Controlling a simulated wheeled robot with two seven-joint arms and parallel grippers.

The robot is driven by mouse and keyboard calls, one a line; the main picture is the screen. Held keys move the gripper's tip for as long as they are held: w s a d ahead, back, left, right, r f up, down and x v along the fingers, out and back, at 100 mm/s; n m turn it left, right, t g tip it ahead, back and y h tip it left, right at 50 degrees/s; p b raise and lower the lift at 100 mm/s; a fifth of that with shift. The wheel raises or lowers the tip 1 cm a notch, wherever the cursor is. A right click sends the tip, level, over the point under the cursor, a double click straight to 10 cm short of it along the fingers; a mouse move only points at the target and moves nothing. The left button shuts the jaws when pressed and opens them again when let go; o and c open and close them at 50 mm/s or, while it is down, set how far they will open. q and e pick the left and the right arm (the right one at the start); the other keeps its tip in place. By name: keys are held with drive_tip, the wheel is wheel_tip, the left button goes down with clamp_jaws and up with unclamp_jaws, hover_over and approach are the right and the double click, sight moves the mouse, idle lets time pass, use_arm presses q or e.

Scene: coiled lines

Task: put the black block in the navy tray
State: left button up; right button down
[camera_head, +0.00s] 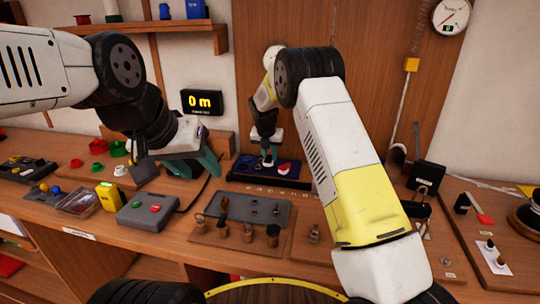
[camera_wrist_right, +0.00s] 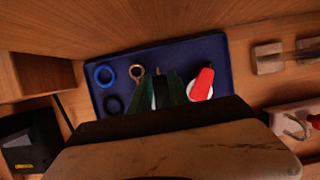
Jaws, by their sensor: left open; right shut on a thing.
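The navy tray (camera_head: 236,177) lies at the back of the bench against the wood panel. It fills the middle of the right wrist view (camera_wrist_right: 215,47). My right gripper (camera_head: 268,160) reaches down over the tray with its green fingers shut on a dark piece, which looks like the black block (camera_wrist_right: 162,93). The fingers hide most of the block, and I cannot tell whether it touches the tray floor. My left gripper (camera_head: 195,165) is open and empty, left of the tray above the bench.
In the tray are a blue ring (camera_wrist_right: 104,75), a dark ring (camera_wrist_right: 113,104), a tan ring piece (camera_wrist_right: 137,72) and a red-and-white piece (camera_wrist_right: 202,84). A grey mat (camera_head: 240,207) with small parts lies in front. A grey switch box (camera_head: 147,211) stands to the left.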

drive_tip(key=shift+f, duration=1.05)
drive_tip(key=shift+f, duration=0.2)
drive_tip(key=c, duration=1.5)
unclamp_jaws()
